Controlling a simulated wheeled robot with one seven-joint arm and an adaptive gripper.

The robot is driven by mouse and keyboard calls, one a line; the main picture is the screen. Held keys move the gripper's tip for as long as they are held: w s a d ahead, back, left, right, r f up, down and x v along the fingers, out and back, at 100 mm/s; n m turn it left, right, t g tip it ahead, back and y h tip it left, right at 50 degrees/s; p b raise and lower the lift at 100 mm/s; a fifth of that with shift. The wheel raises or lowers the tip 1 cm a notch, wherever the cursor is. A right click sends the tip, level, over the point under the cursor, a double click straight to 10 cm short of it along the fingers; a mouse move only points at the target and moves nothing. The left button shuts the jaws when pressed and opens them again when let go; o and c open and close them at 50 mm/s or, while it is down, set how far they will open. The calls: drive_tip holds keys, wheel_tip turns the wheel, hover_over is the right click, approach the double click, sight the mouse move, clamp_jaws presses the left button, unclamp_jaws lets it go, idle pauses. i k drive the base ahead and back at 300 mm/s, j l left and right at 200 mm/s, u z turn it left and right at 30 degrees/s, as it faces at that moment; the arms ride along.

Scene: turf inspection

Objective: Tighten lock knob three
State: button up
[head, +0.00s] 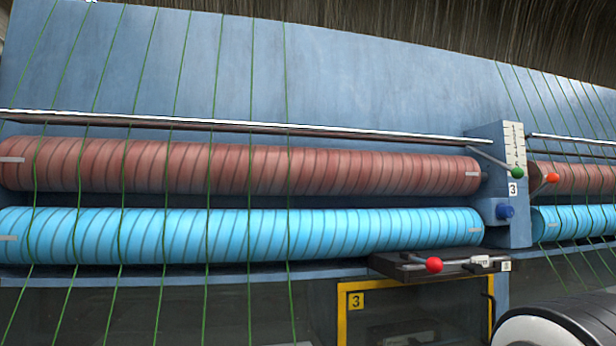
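A blue knob (505,211) sits on the front of a blue upright block (502,142), just below a white plate marked 3 (513,189). I take it for lock knob three, though no label names it a lock knob. A lever with a green ball (517,172) reaches across the block above the knob. From this view I cannot tell how tight the knob is. My gripper is not in view. A rounded white and black part at the bottom right looks like my arm.
A red roller (240,168) and a cyan roller (240,235) run left of the block, with green strands crossing them. A lever with an orange ball (552,178) is to the right. A dark ledge (400,264) with a red ball (434,265) juts out below, above a yellow frame (342,315).

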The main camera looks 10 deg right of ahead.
sight(503, 210)
drive_tip(key=l+z, duration=0.35)
drive_tip(key=i+l+z, duration=0.15)
drive_tip(key=z, duration=0.15)
drive_tip(key=i+l+z, duration=0.15)
drive_tip(key=z, duration=0.2)
